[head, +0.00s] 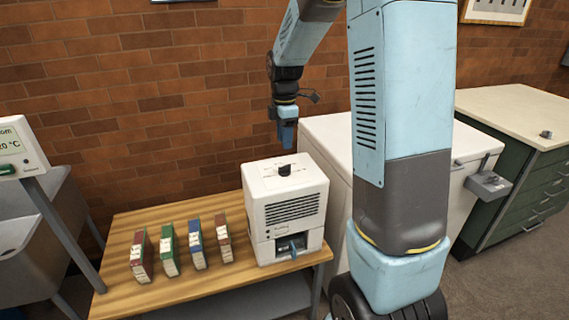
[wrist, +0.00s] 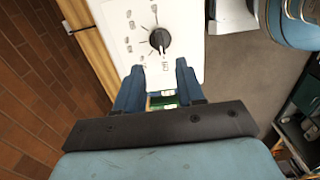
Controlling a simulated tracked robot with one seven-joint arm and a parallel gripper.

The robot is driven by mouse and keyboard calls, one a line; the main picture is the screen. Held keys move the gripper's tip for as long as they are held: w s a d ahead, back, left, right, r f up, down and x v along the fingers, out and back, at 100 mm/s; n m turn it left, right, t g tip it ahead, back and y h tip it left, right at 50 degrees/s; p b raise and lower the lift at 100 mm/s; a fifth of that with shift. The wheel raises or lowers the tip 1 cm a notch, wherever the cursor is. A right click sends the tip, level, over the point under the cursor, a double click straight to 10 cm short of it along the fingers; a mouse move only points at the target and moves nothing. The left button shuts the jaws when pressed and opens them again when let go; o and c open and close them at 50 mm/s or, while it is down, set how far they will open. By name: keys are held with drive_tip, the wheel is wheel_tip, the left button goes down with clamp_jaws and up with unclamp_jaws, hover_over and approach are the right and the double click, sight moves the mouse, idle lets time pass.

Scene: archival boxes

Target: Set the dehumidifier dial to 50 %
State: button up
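The dehumidifier (head: 290,212) is a white box with a slatted front, standing at the right end of a wooden bench. Its black dial (head: 285,170) is on the top face. In the wrist view the dial (wrist: 160,40) has a pale pointer line that seems to aim down the picture, toward a mark near the gripper. Several printed marks ring its left side; their numbers are too small to read. My gripper (head: 287,143) is above the dial, pointing down and apart from it. In the wrist view my gripper (wrist: 158,72) has two blue fingers spread with nothing held.
Several coloured binders or boxes (head: 198,247) stand in a row on the bench (head: 185,285), left of the dehumidifier. A white chest (head: 330,135) stands behind at right, and a brick wall closes the back.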

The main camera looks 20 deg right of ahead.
sight(284, 166)
wheel_tip(284, 166, down, 9)
drive_tip(key=shift+f, duration=0.2)
idle(0.4)
clamp_jaws()
